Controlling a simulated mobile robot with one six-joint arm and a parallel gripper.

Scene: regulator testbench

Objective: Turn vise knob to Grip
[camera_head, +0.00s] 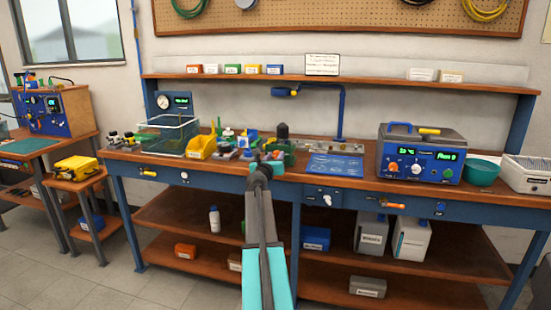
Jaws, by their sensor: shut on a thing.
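My gripper (262,160) is at the front edge of the main bench, in the middle of the view. My arm reaches up to it from below. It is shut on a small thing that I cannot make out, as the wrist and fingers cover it. A green device (281,153), perhaps the vise, stands right behind and beside the gripper. A white knob (327,199) sits on a blue panel on the bench front, right of my arm. A smaller white knob (184,176) is further left. I cannot read their labels or tell which belongs to the vise.
A yellow bin (201,147) and a clear tank (166,134) stand left on the bench (395,187). A blue mat (335,166) lies right of the gripper. A blue control unit (419,162) and a teal bowl (481,172) stand further right.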

